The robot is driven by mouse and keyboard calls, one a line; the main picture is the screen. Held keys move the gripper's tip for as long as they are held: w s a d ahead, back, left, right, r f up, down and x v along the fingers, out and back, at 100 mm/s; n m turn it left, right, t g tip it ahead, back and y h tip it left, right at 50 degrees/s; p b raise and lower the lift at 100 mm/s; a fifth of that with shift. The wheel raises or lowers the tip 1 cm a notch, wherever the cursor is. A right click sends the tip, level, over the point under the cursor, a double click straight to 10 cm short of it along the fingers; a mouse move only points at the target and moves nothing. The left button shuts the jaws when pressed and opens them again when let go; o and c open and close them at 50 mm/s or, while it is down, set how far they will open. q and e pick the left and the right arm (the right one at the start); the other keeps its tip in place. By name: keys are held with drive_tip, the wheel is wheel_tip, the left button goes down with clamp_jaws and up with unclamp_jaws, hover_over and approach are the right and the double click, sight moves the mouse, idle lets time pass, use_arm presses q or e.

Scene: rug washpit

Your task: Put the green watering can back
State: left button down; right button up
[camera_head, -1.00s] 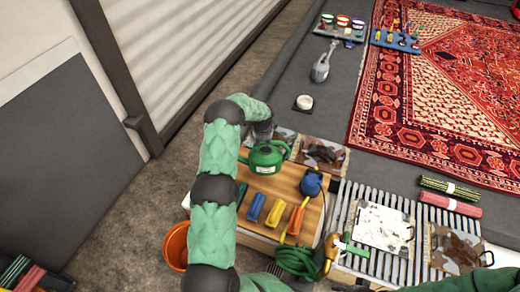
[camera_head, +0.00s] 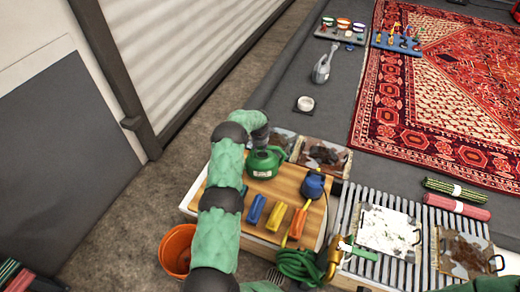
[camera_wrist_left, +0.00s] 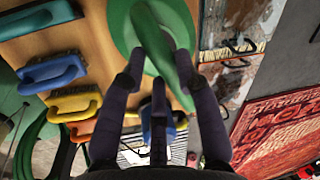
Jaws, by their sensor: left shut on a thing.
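The green watering can (camera_head: 262,164) is at the far left end of the wooden board (camera_head: 288,180), upright or nearly so. I cannot tell whether its base touches the board. My left gripper (camera_head: 258,140) reaches it from above, partly hidden by my wrist. In the left wrist view, the gripper (camera_wrist_left: 160,72) is shut on the can's green handle (camera_wrist_left: 155,40), with the round body (camera_wrist_left: 121,25) below. My right gripper is out of view.
Blue (camera_head: 255,209), yellow (camera_head: 276,216) and orange (camera_head: 297,223) brushes lie on the board near the can. A coiled green hose (camera_head: 298,266) lies in front. An orange bucket (camera_head: 176,250) stands on the floor at left. A slatted rack (camera_head: 350,215) is at right.

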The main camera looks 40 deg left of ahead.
use_arm(q)
drive_tip(key=shift+w+a+r, duration=0.15)
drive_tip(key=shift+r, duration=0.1)
drive_tip(key=shift+f, duration=0.15)
drive_tip(key=c, duration=0.9)
unclamp_jaws()
drive_tip(key=shift+f, duration=0.15)
wheel_tip(320, 180, up, 12)
drive_tip(key=s+d+p, duration=0.1)
drive_tip(key=s+p, duration=0.1)
drive_tip(key=p, duration=0.2)
drive_tip(key=shift+d+p, duration=0.35)
